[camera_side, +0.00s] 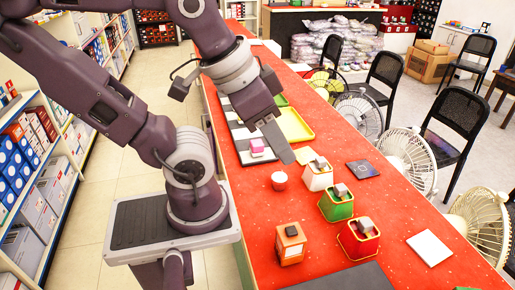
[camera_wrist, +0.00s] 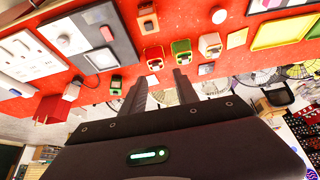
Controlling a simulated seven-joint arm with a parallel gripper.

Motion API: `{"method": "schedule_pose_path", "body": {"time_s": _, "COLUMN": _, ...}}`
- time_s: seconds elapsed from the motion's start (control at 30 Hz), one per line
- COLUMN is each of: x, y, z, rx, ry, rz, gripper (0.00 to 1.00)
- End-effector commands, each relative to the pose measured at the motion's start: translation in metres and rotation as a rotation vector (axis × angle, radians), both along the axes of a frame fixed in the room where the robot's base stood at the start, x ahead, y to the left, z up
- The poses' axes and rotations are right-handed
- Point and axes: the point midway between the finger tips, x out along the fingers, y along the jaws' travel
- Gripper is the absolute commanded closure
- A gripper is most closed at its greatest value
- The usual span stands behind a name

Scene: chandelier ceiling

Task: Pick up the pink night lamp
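A small pink block-like thing with a pale lower part (camera_side: 257,148), which I take for the pink night lamp, stands on a grey panel (camera_side: 246,131) on the red table. In the wrist view a pinkish piece on a dark panel (camera_wrist: 107,34) may be the same thing; I cannot be sure. My gripper (camera_side: 280,146) is above the table, just right of the pink thing in the side view, and does not hold it. In the wrist view its two fingers (camera_wrist: 160,84) are apart with nothing between them.
On the red table (camera_side: 290,215) are a small red-and-white round pot (camera_side: 279,181), a white-and-red box (camera_side: 318,175), a green box (camera_side: 336,204), a red box (camera_side: 358,238), an orange box (camera_side: 290,243) and a yellow tray (camera_side: 294,125). Fans (camera_side: 408,158) and chairs stand along the right side.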

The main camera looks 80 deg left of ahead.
Motion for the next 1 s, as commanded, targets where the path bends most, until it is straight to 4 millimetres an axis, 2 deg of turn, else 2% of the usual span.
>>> {"method": "schedule_pose_path", "body": {"time_s": 0.17, "x": 0.0, "y": 0.0, "z": 0.0, "rx": 0.0, "ry": 0.0, "rz": 0.0, "gripper": 0.62}}
{"method": "schedule_pose_path", "body": {"time_s": 0.3, "x": 0.0, "y": 0.0, "z": 0.0, "rx": 0.0, "ry": 0.0, "rz": 0.0, "gripper": 0.35}}
{"method": "schedule_pose_path", "body": {"time_s": 0.57, "x": 0.0, "y": 0.0, "z": 0.0, "rx": 0.001, "ry": 0.001, "rz": 0.0, "gripper": 0.35}}
{"method": "schedule_pose_path", "body": {"time_s": 0.67, "x": 0.002, "y": 0.012, "z": -0.01, "rx": 0.048, "ry": 0.065, "rz": 0.008, "gripper": 0.35}}
{"method": "schedule_pose_path", "body": {"time_s": 0.77, "x": 0.003, "y": 0.052, "z": -0.038, "rx": 0.205, "ry": 0.271, "rz": 0.018, "gripper": 0.35}}
{"method": "schedule_pose_path", "body": {"time_s": 0.9, "x": -0.001, "y": 0.136, "z": -0.073, "rx": 0.509, "ry": 0.643, "rz": -0.033, "gripper": 0.35}}
{"method": "schedule_pose_path", "body": {"time_s": 1.0, "x": 0.001, "y": 0.194, "z": -0.09, "rx": 0.719, "ry": 0.878, "rz": -0.133, "gripper": 0.35}}
